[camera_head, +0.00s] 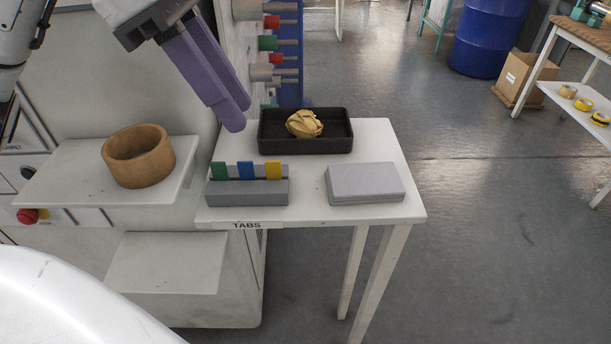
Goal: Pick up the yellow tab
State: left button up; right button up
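The yellow tab (273,170) stands upright in the right part of a grey slotted holder (247,193) on the small white table. A blue tab (245,170) and a green tab (219,171) stand to its left in the same holder. My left gripper (239,113) hangs above and behind the holder, its purple fingers slanting down to the right. The fingers overlap in this view, so I cannot tell whether they are apart. I see nothing held between them. The yellow tab is clear of the gripper. My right gripper is not in view.
A black tray (337,146) with a crumpled yellowish piece (304,124) lies at the table's back. A grey block (364,183) lies at right. A brown tape ring (138,156) sits on a shelf (55,187) at left.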

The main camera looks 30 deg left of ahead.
pick_arm(q)
send_near(274, 174)
jog(key=f, duration=0.1)
jog(key=x, duration=0.6)
jog(key=shift+w+d+r+b, duration=0.1)
jog(key=shift+w+d+b, duration=0.2)
jog(key=shift+b, duration=0.1)
grip_shut()
